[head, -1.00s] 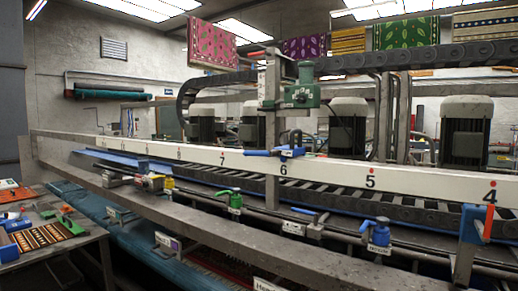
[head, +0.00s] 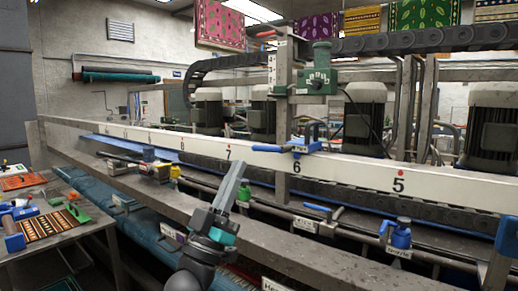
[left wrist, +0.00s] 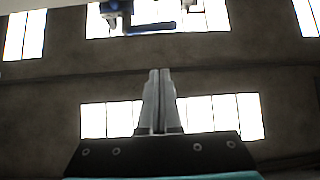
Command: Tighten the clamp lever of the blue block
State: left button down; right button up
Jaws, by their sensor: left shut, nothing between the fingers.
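The blue block (head: 313,147) sits on the white numbered rail (head: 350,171) close to the number 6. Its blue lever (head: 268,148) sticks out to the left along the rail. My left gripper (head: 237,165) points up in front of the rail, below and to the left of the block in the head view. Its fingers are together with nothing between them. In the left wrist view the shut fingertips (left wrist: 160,72) point up toward a blue part with a dark blue bar (left wrist: 150,28) at the top edge, apart from them. It looks like the block and lever. My right gripper is not in view.
A grey beam (head: 330,257) crosses in front of the rail. Blue taps (head: 400,233) and a small blue-handled lever (head: 318,208) stand on the pipe behind it. A green control box (head: 318,80) hangs above the block. A cluttered table (head: 70,235) is at the left.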

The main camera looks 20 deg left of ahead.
aim_at(257, 150)
pick_arm(q)
jog(key=p+x, duration=0.3)
jog(key=x, duration=0.7)
jog(key=f, duration=0.4)
jog(key=shift+w+d, duration=0.25)
jog(key=shift+w, duration=0.15)
jog(key=shift+n, duration=0.3)
